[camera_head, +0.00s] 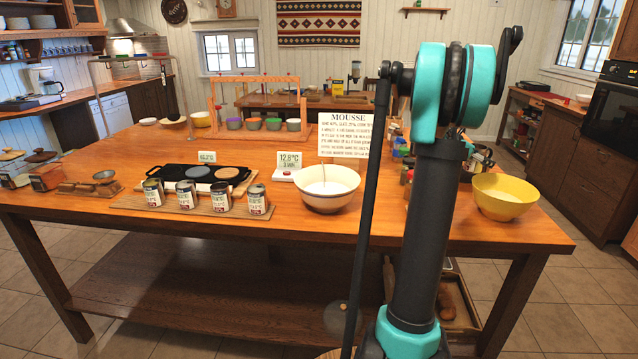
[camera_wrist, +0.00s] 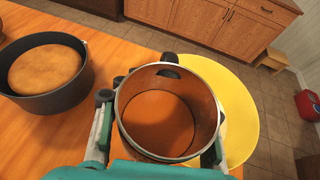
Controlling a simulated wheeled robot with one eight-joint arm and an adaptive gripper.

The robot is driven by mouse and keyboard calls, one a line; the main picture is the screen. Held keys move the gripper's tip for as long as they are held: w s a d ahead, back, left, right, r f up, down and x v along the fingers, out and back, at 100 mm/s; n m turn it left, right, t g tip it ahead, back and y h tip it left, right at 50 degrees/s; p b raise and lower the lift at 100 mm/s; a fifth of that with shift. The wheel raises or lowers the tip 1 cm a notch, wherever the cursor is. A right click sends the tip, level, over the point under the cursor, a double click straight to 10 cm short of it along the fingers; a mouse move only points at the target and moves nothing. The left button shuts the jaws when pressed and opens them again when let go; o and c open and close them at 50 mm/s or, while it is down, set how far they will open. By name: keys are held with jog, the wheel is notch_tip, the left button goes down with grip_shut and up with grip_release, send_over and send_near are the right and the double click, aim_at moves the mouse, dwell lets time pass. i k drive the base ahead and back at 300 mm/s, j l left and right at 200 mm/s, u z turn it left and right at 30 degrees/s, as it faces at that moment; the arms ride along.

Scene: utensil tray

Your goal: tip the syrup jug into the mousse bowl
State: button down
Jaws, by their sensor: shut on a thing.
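The yellow bowl (camera_wrist: 241,105) is beyond and partly hidden by the jug. In the head view a white bowl (camera_head: 327,203) stands in front of the MOUSSE card (camera_head: 346,139), and the yellow bowl (camera_head: 503,207) stands at the table's right end. My arm hides the gripper and jug there.
A dark pan (camera_wrist: 50,95) holding a round cake is left of the jug. In the head view several cans (camera_head: 186,193) stand on a board left of the white bowl, with a black tray (camera_head: 180,169) behind. Small jars crowd the table behind my arm.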

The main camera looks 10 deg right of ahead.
aim_at(341, 182)
jog(key=u, duration=1.2)
jog(key=l+u, duration=0.2)
jog(key=u, duration=0.15)
jog(key=k+l+u, duration=0.15)
jog(key=u, duration=0.25)
jog(key=k+l+u, duration=0.1)
jog(key=u, duration=0.25)
jog(key=k+l, duration=0.75)
jog(key=l, duration=0.15)
